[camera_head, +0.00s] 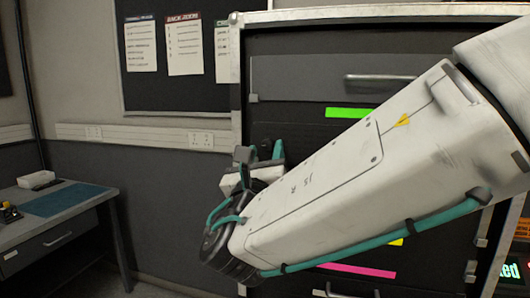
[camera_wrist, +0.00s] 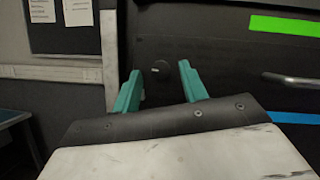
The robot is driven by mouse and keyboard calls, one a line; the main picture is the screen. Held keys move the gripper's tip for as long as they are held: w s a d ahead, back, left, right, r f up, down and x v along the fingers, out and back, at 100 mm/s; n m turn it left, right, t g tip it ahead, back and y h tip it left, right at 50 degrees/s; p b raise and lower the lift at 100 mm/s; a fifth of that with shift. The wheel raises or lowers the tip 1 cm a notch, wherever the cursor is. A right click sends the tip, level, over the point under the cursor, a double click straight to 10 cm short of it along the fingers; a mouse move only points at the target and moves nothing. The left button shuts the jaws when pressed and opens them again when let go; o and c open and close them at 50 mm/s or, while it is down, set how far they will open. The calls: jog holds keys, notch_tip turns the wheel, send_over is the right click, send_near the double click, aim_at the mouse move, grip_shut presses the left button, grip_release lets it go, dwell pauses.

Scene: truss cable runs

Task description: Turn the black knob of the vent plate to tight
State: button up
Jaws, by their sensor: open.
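A round black knob (camera_wrist: 160,70) with a small pale mark shows in the wrist view on the dark front of the case, near its left metal edge. My gripper (camera_wrist: 160,67) is open, its two teal fingers apart with the knob seen between their tips. I cannot tell whether the fingers reach around the knob or stop short of it. No finger visibly touches it. In the head view my gripper (camera_head: 261,153) is beside the case's left edge, and the knob is hidden. The vent plate's outline cannot be made out against the dark front.
The large dark case has a metal frame (camera_head: 237,80), a bar handle (camera_head: 380,77) and a green strip (camera_head: 349,113). A pink strip (camera_head: 357,271) lies lower. A desk (camera_head: 60,225) stands left, with open floor between. A noticeboard (camera_head: 140,93) hangs behind.

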jog(key=shift+w+d+r, duration=0.1)
jog(key=shift+w+r, duration=0.05)
jog(key=shift+w, duration=0.15)
grip_shut()
